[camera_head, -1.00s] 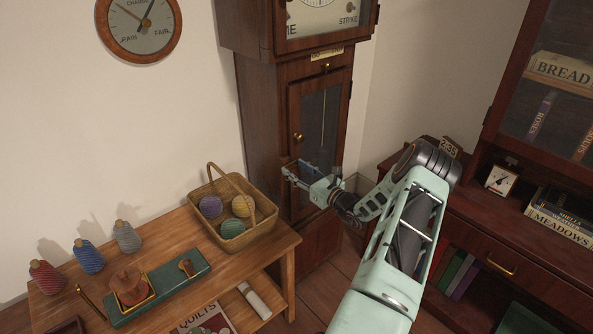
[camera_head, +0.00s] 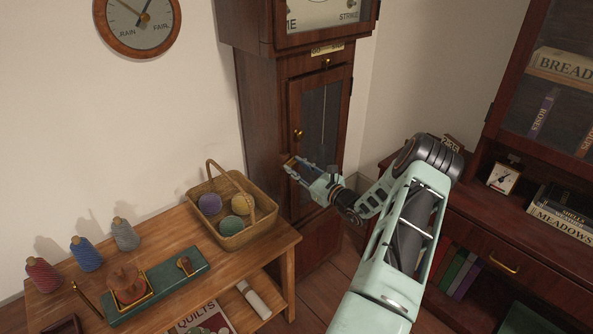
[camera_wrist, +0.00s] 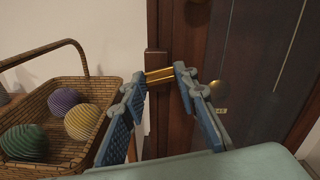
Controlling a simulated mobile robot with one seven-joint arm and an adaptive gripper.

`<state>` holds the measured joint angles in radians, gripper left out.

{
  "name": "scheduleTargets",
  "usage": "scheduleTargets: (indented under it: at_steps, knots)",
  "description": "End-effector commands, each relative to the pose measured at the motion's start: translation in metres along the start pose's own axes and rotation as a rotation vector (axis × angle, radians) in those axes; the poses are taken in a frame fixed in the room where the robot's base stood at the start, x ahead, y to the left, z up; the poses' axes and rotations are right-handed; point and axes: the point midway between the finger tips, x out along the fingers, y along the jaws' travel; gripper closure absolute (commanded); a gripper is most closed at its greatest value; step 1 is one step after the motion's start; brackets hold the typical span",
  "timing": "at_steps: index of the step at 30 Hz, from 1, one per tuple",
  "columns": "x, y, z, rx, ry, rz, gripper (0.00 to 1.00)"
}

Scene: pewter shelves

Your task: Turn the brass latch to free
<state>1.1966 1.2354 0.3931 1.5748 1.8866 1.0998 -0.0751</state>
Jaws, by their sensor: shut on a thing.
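My gripper (camera_head: 290,165) is at the left edge of the glazed clock door (camera_head: 320,115), low on the tall wooden clock case. In the wrist view its two blue fingertips (camera_wrist: 160,80) are shut on the brass latch (camera_wrist: 160,72), one on each side. The latch shows as short, roughly horizontal brass bars in front of a wooden upright. Its ends are hidden by the fingers. The door looks closed.
A wicker basket (camera_head: 262,228) with several yarn balls stands left of my gripper, on a wooden bench (camera_head: 205,283). Spools and a green tray (camera_head: 170,290) are farther left. A dark cabinet (camera_head: 540,265) with books stands at the right.

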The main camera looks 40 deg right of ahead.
Motion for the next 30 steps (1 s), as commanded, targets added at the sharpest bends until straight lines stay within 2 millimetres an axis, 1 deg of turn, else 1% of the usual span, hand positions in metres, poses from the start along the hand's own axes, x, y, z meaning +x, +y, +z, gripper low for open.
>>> scheduleTargets:
  at_steps: [2, 30]
  knots:
    - [-0.0002, 0.0015, -0.0040, -0.073, 0.001, 0.000, 0.97]
    - [0.0000, 0.0048, -0.0085, -0.964, 0.000, 0.001, 0.97]
